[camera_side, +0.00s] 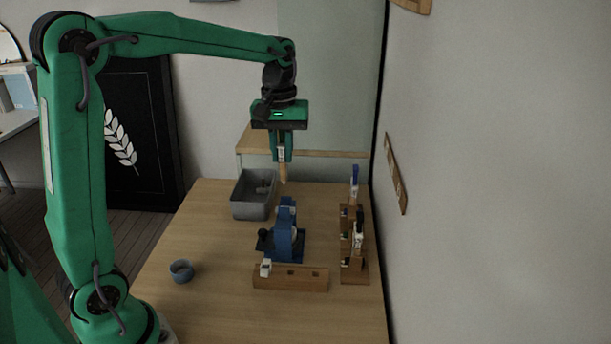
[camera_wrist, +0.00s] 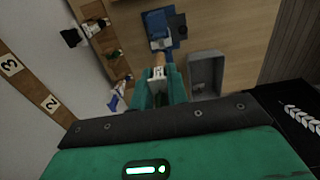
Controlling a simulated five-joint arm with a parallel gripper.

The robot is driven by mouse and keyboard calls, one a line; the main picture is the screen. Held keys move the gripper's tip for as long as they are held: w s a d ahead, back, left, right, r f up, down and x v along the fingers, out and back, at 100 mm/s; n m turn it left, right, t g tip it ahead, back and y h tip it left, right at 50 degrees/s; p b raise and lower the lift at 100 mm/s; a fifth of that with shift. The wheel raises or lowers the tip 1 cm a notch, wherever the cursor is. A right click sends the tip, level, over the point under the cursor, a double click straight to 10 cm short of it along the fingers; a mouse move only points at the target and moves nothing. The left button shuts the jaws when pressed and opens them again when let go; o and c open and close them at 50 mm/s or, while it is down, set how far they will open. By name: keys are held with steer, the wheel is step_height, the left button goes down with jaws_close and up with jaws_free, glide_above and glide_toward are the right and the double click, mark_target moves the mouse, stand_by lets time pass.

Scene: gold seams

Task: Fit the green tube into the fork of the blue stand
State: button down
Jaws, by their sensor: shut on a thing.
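My gripper (camera_side: 282,160) points down above the far end of the table, higher than the blue stand (camera_side: 287,228). It is shut on a slim upright tube (camera_side: 283,175) with a white label and a tan lower end. I see no clear green on this tube; its upper part is hidden by the green fingers. In the wrist view, the tube (camera_wrist: 159,72) sits between my gripper's fingers (camera_wrist: 161,88), and the blue stand (camera_wrist: 161,28) shows beyond its tip. The tube and stand are apart in the side view. The stand has a narrow upright top and a dark knob at its left.
A grey bin (camera_side: 252,206) stands behind and left of the stand. A wooden rack (camera_side: 354,274) with several labelled tubes is at right, near the wall. A wooden block (camera_side: 305,282) with holes lies in front. A small blue-grey cup (camera_side: 181,270) sits left, with bare table around it.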

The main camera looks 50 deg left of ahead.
mark_target(283, 180)
steer(key=shift+f, duration=0.3)
steer(key=shift+f, duration=2)
steer(key=shift+f, duration=1.8)
stand_by(3.0)
steer(key=c, duration=1.3)
jaws_free()
